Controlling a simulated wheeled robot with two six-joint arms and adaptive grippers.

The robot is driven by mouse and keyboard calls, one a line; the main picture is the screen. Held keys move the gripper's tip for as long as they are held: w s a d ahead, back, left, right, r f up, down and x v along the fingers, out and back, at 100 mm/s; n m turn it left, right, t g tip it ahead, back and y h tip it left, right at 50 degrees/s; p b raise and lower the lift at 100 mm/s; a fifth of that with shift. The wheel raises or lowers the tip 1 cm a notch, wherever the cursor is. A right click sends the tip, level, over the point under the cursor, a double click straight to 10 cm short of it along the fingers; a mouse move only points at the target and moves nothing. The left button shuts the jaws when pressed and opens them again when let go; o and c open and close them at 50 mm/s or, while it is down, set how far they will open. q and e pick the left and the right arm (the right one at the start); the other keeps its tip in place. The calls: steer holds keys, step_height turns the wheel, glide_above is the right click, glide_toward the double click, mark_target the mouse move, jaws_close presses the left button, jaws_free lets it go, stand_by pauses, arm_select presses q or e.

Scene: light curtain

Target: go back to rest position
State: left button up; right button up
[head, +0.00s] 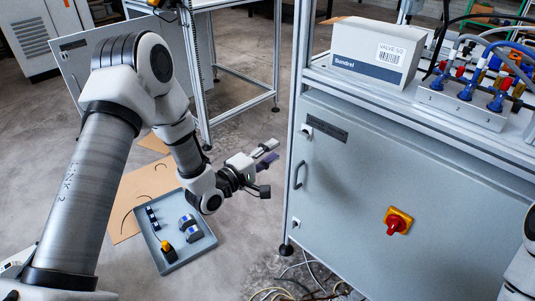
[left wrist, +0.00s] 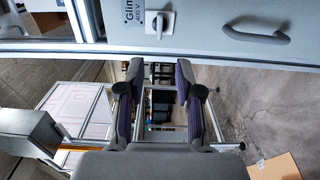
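My left gripper (head: 266,154) reaches in from the left in the head view and hangs in the air, just left of the grey cabinet (head: 350,190). Its two fingers are apart with nothing between them. In the left wrist view the fingers (left wrist: 160,80) also stand apart and empty, with the cabinet's edge, lock and handle above them. My right gripper is not in view; only part of my right arm shows at the right edge of the head view.
A blue-grey tray (head: 171,264) with several small parts lies below my left arm, beside flat cardboard (head: 133,200). A white carton (head: 376,50) and a valve manifold (head: 463,107) stand on the cabinet top. Loose cables lie by the cabinet's foot. A metal frame stands behind.

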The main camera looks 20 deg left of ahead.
arm_select(q)
steer(key=shift+s+a, duration=0.15)
steer(key=shift+s, duration=0.5)
steer(key=s+d+f+m+g+y, duration=0.15)
steer(key=s+f+g, duration=0.25)
steer(key=s+f, duration=0.5)
steer(key=s+d+f+m+g+y, duration=0.1)
steer(key=s+d+f+g, duration=0.3)
steer(key=f, duration=0.9)
steer(key=s+a+f+m+g+y, duration=0.2)
steer(key=s+f+m+g, duration=0.25)
steer(key=s, duration=0.75)
steer(key=s+a+f+m+g+y, duration=0.25)
steer(key=s+m+g, duration=0.2)
steer(key=s, duration=0.45)
step_height(320, 180, up, 16)
steer(key=m+p, duration=0.2)
steer(key=p, duration=1.3)
steer(key=shift+s+a+r+h+p, duration=0.15)
steer(key=shift+s+r+h+p, duration=0.1)
steer(key=shift+s+h+p, duration=0.15)
